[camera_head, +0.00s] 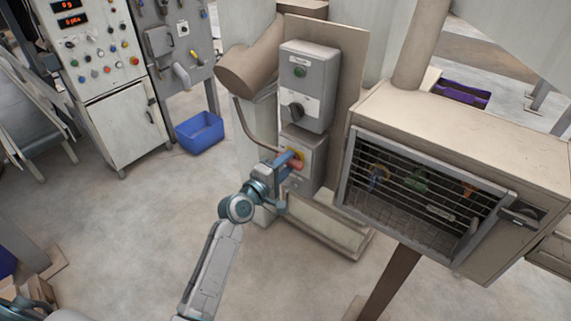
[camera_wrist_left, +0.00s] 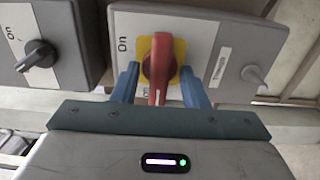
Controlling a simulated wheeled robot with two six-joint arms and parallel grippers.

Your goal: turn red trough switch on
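The red trough switch (camera_wrist_left: 158,70) is a red rotary handle on a yellow plate on a grey box (camera_wrist_left: 218,22). In the left wrist view its handle points down the picture, toward my gripper. An "On" label (camera_wrist_left: 123,45) is left of the plate; lettering at the plate's lower edge is partly hidden. My left gripper (camera_wrist_left: 159,88) is open, one blue finger on each side of the handle, with visible gaps. In the head view the red handle (camera_head: 295,164) shows beside my left gripper (camera_head: 287,162). My right gripper is not in view.
A second grey box (camera_head: 309,85) with a green button and black rotary switch (camera_head: 296,109) is just above. A barred cabinet (camera_head: 425,190) stands close on the right. A trough-like tray (camera_head: 325,225) lies below. A blue bin (camera_head: 199,133) and control panel (camera_head: 95,60) are left.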

